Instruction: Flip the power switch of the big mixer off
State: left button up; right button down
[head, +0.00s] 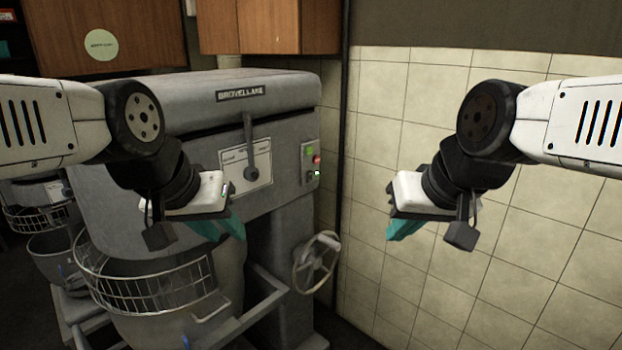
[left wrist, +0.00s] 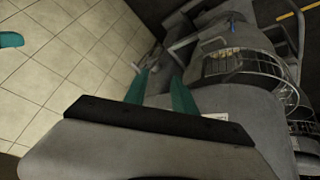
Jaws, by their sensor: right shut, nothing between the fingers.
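The big grey mixer (head: 220,100) stands left of centre in the head view, with a lever on its front. A small control panel (head: 311,165) on its right edge carries a green button (head: 310,150), a red one (head: 316,159) and a small green-lit switch (head: 317,173). I cannot tell the switch's position. My left gripper (head: 228,230) is in front of the mixer, left of and below the panel; in the left wrist view its teal fingers (left wrist: 160,90) are apart and empty. My right gripper (head: 403,230) is shut and empty, right of and below the panel, before the tiled wall.
A handwheel (head: 316,262) sticks out low on the mixer's right side. A wire bowl guard (head: 150,285) and bowl are at lower left. A tiled wall (head: 440,90) fills the right. Wooden cabinets (head: 270,27) hang above. A smaller mixer stands far left.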

pick_arm(q)
jog(key=c, duration=0.4)
jog(key=shift+w+r, duration=0.15)
jog(key=shift+w, duration=0.2)
grip_shut()
jog(key=w+d+r+m, duration=0.1)
jog(key=w+d, duration=0.1)
jog(key=w, duration=0.9)
jog(key=w+d+m, duration=0.2)
jog(key=w+d, duration=0.1)
jog(key=w, duration=0.8)
jog(key=w+d+f+m+y, duration=0.1)
jog(key=w+d+f, duration=0.1)
jog(key=w+d, duration=0.5)
jog(key=w+d+f+m+t+y, duration=0.1)
jog(key=w+d+f+m+y, duration=0.1)
jog(key=w+d, duration=0.5)
jog(key=w+f, duration=0.1)
jog(key=w, duration=0.2)
jog(key=shift+f+m+t, duration=0.2)
jog(key=shift+m+t, duration=0.1)
jog(key=shift+w, duration=0.1)
